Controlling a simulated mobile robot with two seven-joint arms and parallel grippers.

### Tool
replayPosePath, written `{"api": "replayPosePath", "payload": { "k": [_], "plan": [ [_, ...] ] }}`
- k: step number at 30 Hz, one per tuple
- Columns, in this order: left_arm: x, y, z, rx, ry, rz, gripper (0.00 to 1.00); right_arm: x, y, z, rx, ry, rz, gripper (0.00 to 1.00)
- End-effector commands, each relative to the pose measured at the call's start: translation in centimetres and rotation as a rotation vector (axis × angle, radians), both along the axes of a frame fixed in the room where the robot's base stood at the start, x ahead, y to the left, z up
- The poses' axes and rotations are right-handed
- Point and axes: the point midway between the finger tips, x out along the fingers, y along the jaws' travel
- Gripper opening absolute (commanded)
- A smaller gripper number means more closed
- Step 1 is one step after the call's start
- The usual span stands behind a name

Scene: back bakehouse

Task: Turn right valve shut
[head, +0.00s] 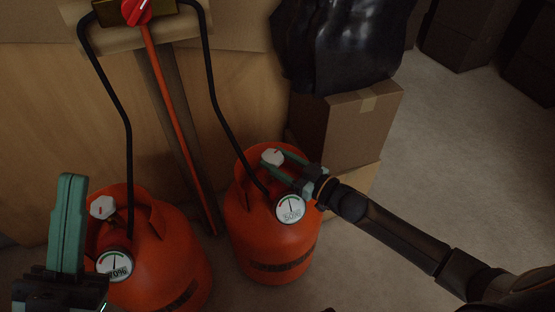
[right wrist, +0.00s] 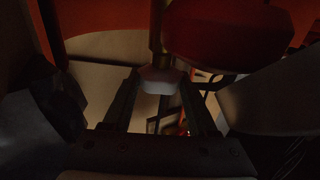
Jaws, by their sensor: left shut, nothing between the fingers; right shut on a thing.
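The right valve is a white knob (head: 272,158) with a small red mark, on top of the right orange gas bottle (head: 272,237). My right gripper (head: 279,161) reaches in from the right and is shut on this knob. In the right wrist view the knob (right wrist: 158,80) sits between the two dark fingers (right wrist: 156,95). A round gauge (head: 290,209) reading about 50% faces me below it. My left gripper (head: 72,180) is shut and empty, raised in front of the left orange bottle (head: 165,260). That bottle has its own white knob (head: 102,207) and a gauge (head: 114,265).
Black hoses (head: 216,95) run from both bottles up to a changeover block with a red knob (head: 137,10). A red pipe (head: 180,130) runs down between them. A cardboard box (head: 347,125) carrying a black bag (head: 340,45) stands behind right. The floor (head: 450,160) at right is clear.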

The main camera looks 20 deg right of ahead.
Motion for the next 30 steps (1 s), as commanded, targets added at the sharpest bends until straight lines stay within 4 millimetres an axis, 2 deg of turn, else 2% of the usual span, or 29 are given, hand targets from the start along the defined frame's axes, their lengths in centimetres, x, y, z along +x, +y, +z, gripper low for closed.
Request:
{"api": "replayPosePath", "payload": {
  "k": [12, 23, 24, 30],
  "plan": [
    [-0.1, 0.1, 1.6, 0.005, -0.017, 0.015, 0.00, -0.1, 0.3, 0.3, 0.007, -0.003, -0.119, 0.03],
    [0.0, 0.3, 1.6, 0.004, -0.017, 0.021, 0.00, -0.1, 0.3, 0.1, 0.002, -0.003, -0.131, 0.03],
    [0.0, 0.3, 1.6, 0.004, -0.016, 0.022, 0.00, -0.1, 0.3, 0.1, 0.002, -0.003, -0.131, 0.63],
    [0.0, 0.3, 1.5, 0.005, -0.014, 0.022, 0.00, -0.1, 0.2, 0.1, 0.001, -0.002, -0.131, 0.85]
  ]
}}
